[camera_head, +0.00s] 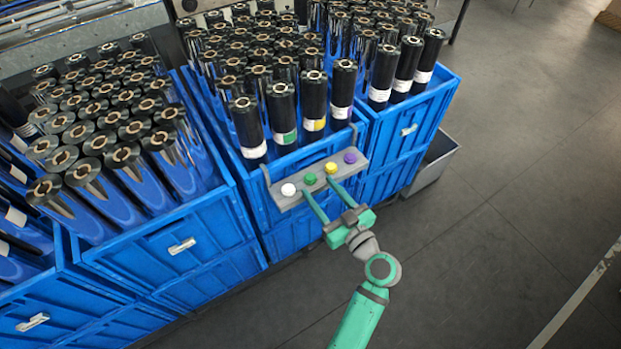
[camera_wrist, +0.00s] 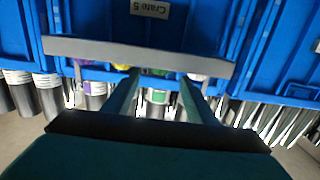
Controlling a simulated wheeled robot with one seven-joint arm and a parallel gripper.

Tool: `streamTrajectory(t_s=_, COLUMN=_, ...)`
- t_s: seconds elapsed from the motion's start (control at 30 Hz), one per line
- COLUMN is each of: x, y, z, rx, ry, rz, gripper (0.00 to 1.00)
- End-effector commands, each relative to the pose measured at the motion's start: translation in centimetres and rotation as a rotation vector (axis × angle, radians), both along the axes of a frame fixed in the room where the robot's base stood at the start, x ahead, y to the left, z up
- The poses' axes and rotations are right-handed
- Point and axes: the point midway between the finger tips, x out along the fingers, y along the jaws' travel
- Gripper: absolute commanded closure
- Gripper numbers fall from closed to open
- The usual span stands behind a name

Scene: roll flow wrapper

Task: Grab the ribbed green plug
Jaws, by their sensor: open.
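The green plug (camera_head: 310,178) sits on a grey rack (camera_head: 318,186) hung on the front of a blue crate, between a white plug (camera_head: 288,189) and a yellow plug (camera_head: 331,168). My gripper (camera_head: 317,188) is open, its fingertips reaching the rack near the green plug. In the wrist view the green plug (camera_wrist: 158,71) shows between the two open fingers, partly hidden by the rack (camera_wrist: 140,55). The yellow plug (camera_wrist: 122,66) lies close to the left finger there. I cannot tell whether a finger touches the green plug; its ribs are too small to see.
A purple plug (camera_head: 350,158) sits at the rack's right end. Blue crates (camera_head: 200,225) full of upright dark rolls (camera_head: 281,105) stand behind and to the left. A grey bin (camera_head: 434,163) stands right of the crates. The floor (camera_head: 500,220) at the right is clear.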

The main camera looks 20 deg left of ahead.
Motion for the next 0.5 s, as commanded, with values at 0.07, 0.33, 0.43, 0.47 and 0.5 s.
streamTrajectory(t_s=0.07, x=0.3, y=0.4, z=0.0, rx=0.000, ry=0.000, rz=-0.001, gripper=0.48)
streamTrajectory(t_s=0.33, x=1.5, y=1.9, z=-0.1, rx=0.000, ry=0.000, rz=0.001, gripper=0.48)
streamTrajectory(t_s=0.43, x=2.4, y=3.1, z=-0.2, rx=-0.001, ry=0.001, rz=0.000, gripper=0.48)
streamTrajectory(t_s=0.47, x=2.7, y=3.4, z=-0.2, rx=0.000, ry=0.000, rz=0.000, gripper=0.48)
streamTrajectory(t_s=0.5, x=3.0, y=3.9, z=-0.2, rx=0.001, ry=0.001, rz=0.002, gripper=0.48)
